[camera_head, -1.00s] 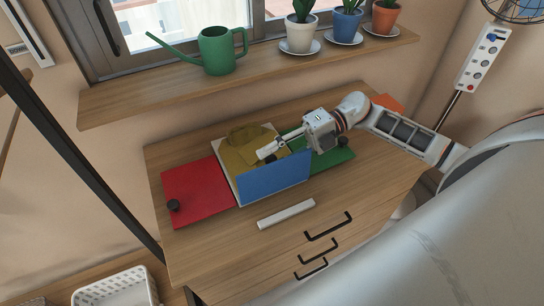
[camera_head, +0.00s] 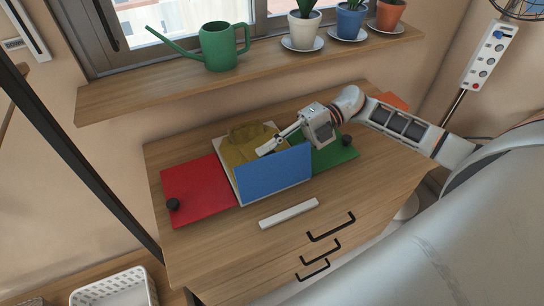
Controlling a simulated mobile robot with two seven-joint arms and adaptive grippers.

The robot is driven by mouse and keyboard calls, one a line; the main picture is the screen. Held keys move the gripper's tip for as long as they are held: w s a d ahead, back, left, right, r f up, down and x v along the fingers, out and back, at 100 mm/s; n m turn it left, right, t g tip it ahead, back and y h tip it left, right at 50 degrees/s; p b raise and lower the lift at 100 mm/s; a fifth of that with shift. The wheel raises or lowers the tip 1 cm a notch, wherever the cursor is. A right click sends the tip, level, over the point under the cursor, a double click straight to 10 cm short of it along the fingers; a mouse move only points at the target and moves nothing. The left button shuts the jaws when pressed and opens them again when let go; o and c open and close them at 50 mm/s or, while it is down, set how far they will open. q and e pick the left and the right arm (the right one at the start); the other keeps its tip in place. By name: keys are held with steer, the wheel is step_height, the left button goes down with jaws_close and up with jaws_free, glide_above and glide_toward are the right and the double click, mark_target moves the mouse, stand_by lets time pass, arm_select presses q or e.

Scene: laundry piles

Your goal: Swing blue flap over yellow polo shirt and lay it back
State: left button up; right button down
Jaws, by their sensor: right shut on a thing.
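The blue flap (camera_head: 273,174) stands tilted up at the front of the folding board, its face toward me. The yellow polo shirt (camera_head: 241,149) lies on the board behind it, its lower part hidden by the flap. The red flap (camera_head: 197,190) lies flat at the left and the green flap (camera_head: 335,155) flat at the right, each with a black knob. My right gripper (camera_head: 268,149) reaches in from the right, behind the blue flap's top edge, and is shut on the flap; its fingertips are partly hidden. My left gripper is not in view.
A pale bar (camera_head: 289,213) lies on the dresser top (camera_head: 375,185) in front of the board. An orange object (camera_head: 393,101) lies at the back right. A shelf (camera_head: 275,65) above holds a green watering can (camera_head: 219,47) and several potted plants. A white basket (camera_head: 115,290) stands lower left.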

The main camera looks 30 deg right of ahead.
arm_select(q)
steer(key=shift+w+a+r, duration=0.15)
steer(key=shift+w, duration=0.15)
arm_select(e)
steer(key=shift+w+f, duration=0.1)
steer(key=shift+w, duration=0.05)
steer(key=c, duration=1.8)
jaws_free()
steer(key=v, duration=1.2)
steer(key=shift+w+d, duration=0.1)
